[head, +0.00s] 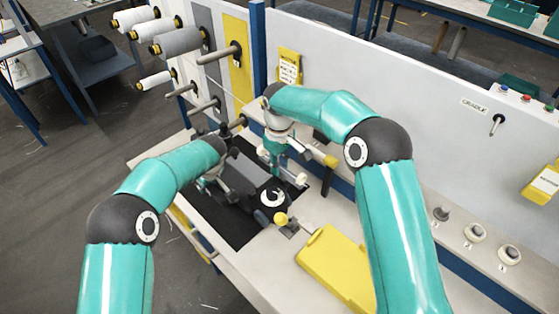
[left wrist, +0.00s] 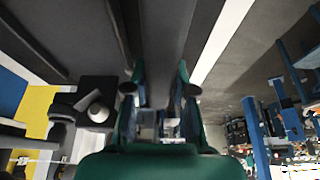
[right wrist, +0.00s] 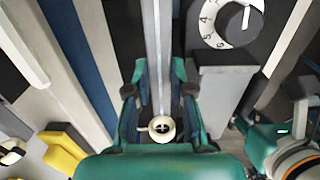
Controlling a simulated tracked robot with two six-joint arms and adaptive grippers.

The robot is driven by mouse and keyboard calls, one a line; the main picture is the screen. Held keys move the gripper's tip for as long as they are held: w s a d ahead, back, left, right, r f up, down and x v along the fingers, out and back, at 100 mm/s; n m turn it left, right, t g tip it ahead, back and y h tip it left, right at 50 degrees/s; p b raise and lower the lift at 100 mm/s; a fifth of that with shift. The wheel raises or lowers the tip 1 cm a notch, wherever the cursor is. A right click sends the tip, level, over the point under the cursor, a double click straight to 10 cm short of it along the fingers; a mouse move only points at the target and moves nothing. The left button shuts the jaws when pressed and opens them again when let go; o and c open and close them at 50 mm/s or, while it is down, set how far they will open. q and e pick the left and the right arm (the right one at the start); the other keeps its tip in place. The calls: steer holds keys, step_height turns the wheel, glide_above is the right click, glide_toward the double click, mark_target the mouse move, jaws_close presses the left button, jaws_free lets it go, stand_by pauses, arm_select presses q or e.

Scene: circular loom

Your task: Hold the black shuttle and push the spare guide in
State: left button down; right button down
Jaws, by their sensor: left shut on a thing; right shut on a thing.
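The black shuttle (head: 248,172) lies on a black mat on the loom bench, with a numbered dial (head: 272,197) at its near end. The dial also shows in the right wrist view (right wrist: 225,20). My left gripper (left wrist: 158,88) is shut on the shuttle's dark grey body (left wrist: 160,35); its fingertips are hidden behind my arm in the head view. My right gripper (head: 276,160) points down beside the shuttle. In the right wrist view it (right wrist: 160,92) is shut on a slim grey bar with a white ring (right wrist: 162,128), apparently the spare guide. Its seat is hidden.
A yellow case (head: 335,262) lies on the bench near my right arm, next to a yellow knob (head: 281,218). Bobbins (head: 178,42) stick out at the back left. A white wall panel with a cradle peg (head: 497,120) stands at the right. Several round parts (head: 474,233) sit below it.

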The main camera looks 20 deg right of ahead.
steer(key=shift+f, duration=0.25)
steer(key=c, duration=0.9)
jaws_free()
steer(key=shift+c, duration=0.2)
step_height(320, 180, up, 12)
